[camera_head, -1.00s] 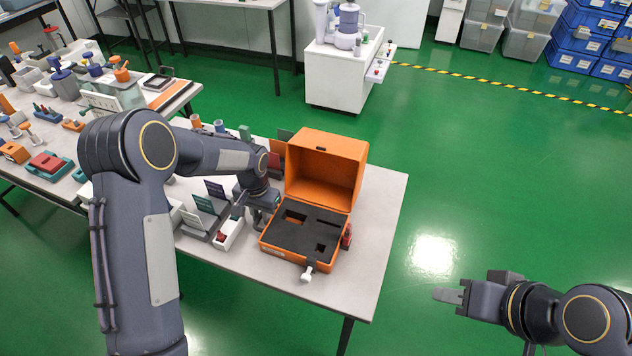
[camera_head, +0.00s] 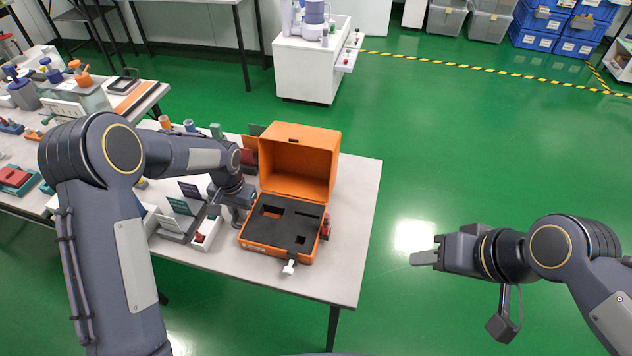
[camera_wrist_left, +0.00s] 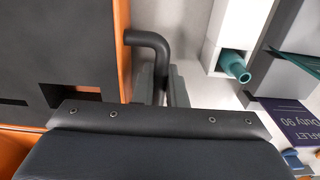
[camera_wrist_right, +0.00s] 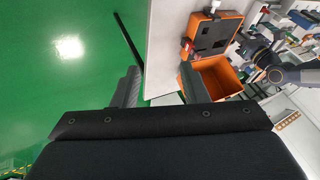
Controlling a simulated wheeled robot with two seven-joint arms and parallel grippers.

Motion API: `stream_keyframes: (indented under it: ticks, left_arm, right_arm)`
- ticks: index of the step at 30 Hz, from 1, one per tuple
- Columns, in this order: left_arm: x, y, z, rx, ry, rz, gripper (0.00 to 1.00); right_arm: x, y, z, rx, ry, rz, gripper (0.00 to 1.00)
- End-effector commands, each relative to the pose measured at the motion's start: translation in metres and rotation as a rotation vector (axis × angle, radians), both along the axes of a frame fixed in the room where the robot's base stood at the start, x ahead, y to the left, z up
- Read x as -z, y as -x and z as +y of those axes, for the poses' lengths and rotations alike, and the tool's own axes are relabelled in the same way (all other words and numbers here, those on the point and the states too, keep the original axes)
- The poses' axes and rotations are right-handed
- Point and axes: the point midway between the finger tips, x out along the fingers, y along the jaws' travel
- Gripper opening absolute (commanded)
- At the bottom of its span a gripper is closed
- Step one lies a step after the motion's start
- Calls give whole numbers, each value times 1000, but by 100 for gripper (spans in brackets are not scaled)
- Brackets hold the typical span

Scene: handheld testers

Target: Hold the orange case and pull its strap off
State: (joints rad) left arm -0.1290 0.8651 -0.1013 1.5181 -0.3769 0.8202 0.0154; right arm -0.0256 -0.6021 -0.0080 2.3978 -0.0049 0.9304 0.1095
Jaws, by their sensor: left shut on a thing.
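The orange case (camera_head: 258,240) stands open on the table, its lid (camera_head: 300,165) raised at the back and dark foam with cut-outs inside. A dark strap (camera_head: 295,252) crosses the front rim and ends in a white tab (camera_head: 289,268) hanging at the front. My left gripper (camera_head: 238,212) is at the case's left side. In the left wrist view its fingers (camera_wrist_left: 168,88) are shut on the black side handle (camera_wrist_left: 150,42). My right gripper (camera_head: 424,258) is off the table to the right, empty; its fingers (camera_wrist_right: 158,86) are apart in the right wrist view.
A red item (camera_head: 326,226) is at the case's right side. Card holders and a small white box (camera_head: 205,235) stand left of the case. The table (camera_head: 355,200) is clear right of the case, and open green floor lies beyond its right edge.

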Motion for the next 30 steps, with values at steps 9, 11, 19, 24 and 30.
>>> stream_keyframes:
  ticks: [9, 11, 19, 24, 30]
  left_arm:
    - [0, 0, 0, 0, 1, -2, 0]
    - [0, 0, 0, 0, 1, -2, 0]
    - [0, 0, -1, 0, 1, -2, 0]
    - [0, 0, 0, 0, 1, -2, 0]
    - [0, 0, 0, 0, 1, -2, 0]
  right_arm:
    - [-11, -85, 27, 14, 42, 231, 40]
    - [-9, -102, 37, 24, 63, 268, 40]
    - [17, -167, 99, 81, 190, 400, 40]
    - [37, -191, 133, 119, 262, 435, 40]
    - [51, -201, 153, 144, 303, 448, 40]
